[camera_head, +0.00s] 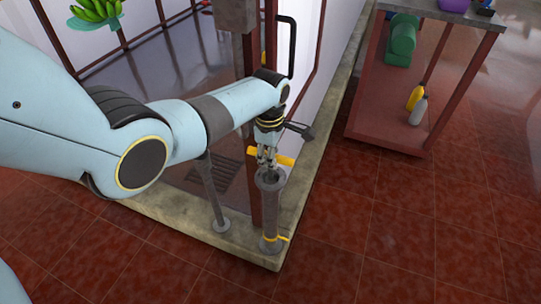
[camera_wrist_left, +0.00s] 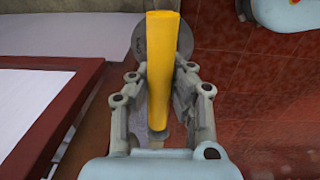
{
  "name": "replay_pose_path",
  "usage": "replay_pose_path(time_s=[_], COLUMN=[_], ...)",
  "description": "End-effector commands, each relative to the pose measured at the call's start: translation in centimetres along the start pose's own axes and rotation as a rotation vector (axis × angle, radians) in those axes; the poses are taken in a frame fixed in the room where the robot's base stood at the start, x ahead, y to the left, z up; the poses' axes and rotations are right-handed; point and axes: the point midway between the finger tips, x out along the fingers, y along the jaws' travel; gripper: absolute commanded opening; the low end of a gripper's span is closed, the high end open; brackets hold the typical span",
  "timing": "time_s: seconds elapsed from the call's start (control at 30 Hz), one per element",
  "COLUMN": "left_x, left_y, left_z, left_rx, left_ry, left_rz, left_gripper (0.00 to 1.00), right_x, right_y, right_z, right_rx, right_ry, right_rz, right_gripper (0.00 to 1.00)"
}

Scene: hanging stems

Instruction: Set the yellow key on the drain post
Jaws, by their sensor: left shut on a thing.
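The yellow key (camera_head: 286,160) shows as a yellow bar at the top of the drain post. My left gripper (camera_head: 267,160) points down and is shut on the key. The key also shows in the left wrist view (camera_wrist_left: 161,65), upright in the picture between the two fingers of the left gripper (camera_wrist_left: 160,110). The drain post (camera_head: 271,208) is a grey upright post with a yellow piece near its foot, at the corner of a stone kerb. The key is over or at the post's top; I cannot tell whether they touch. My right gripper is not in view.
A thinner grey post (camera_head: 215,195) stands left of the drain post, near a floor grate (camera_head: 210,173). A dark red frame upright (camera_head: 254,200) is close behind the drain post. A red shelf unit (camera_head: 385,131) stands to the right. Tiled floor (camera_head: 340,230) in front is clear.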

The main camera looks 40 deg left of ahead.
Motion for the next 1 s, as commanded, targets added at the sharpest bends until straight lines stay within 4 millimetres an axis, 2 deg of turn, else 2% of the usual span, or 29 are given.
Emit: replay_pose_path(time_s=[0.97,1.0], left_x=[0.49,0.49], left_y=[0.01,0.01], left_z=[0.02,0.02], left_rx=[0.0,0.0], left_ry=[0.0,0.0], left_rz=[0.001,0.001], left_gripper=[0.0,0.2], right_x=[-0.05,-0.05], right_y=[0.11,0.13], right_z=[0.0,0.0], right_rx=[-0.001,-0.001], right_ry=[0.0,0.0], right_rz=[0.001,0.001], right_gripper=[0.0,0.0])
